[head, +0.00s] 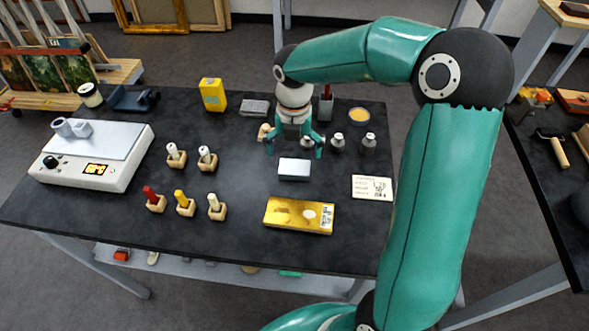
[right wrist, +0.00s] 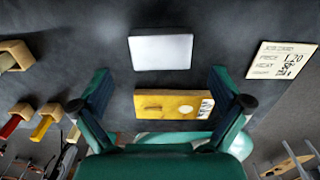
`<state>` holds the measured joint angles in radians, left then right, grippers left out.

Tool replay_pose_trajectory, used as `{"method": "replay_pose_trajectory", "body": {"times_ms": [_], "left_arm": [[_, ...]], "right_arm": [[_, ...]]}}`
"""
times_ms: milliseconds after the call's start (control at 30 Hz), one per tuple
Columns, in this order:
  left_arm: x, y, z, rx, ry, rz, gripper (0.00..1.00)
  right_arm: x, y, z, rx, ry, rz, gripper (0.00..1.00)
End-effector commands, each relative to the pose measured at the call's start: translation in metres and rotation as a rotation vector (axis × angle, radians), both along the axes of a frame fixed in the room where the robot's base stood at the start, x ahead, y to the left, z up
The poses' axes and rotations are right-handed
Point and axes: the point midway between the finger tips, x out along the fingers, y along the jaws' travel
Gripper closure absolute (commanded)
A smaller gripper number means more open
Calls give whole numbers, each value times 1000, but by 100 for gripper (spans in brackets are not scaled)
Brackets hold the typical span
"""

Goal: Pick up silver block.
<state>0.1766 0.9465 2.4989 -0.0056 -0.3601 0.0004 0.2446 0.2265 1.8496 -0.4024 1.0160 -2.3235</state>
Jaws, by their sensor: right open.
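The silver block (head: 294,169) lies flat on the dark table, a little behind a gold block. In the right wrist view the silver block (right wrist: 160,52) lies just beyond the fingertips, centred between the two fingers. My right gripper (head: 295,152) is open and empty, pointing down just behind the silver block in the head view. Its fingers also show in the right wrist view (right wrist: 160,88), spread wide on both sides. I see no contact between the fingers and the block. My left gripper is not in view.
The gold block (head: 298,215) lies in front of the silver block. A white card (head: 372,188) lies to the right. Several brushes or tools in wooden holders (head: 185,205) stand to the left. Small bottles (head: 369,144) stand close to the right of my gripper. A hotplate (head: 92,157) stands at far left.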

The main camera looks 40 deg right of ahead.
Motion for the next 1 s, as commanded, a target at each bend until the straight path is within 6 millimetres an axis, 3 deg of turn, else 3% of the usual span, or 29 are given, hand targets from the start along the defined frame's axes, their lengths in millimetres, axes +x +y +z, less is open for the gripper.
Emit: {"method": "replay_pose_trajectory", "body": {"times_ms": [167, 433, 733, 767, 1000], "left_arm": [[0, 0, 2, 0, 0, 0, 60], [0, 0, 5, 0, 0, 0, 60], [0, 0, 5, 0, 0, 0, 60], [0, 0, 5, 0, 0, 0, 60], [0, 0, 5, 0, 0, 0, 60]], "right_arm": [[-1, 0, -11, 0, 3, 1, 0], [-3, 1, -48, 0, 3, 1, 0], [-2, 1, -54, 1, -1, 1, 0], [-2, 1, -54, 1, -1, 1, 2], [-2, 1, -54, 0, -1, 1, 42]]}}
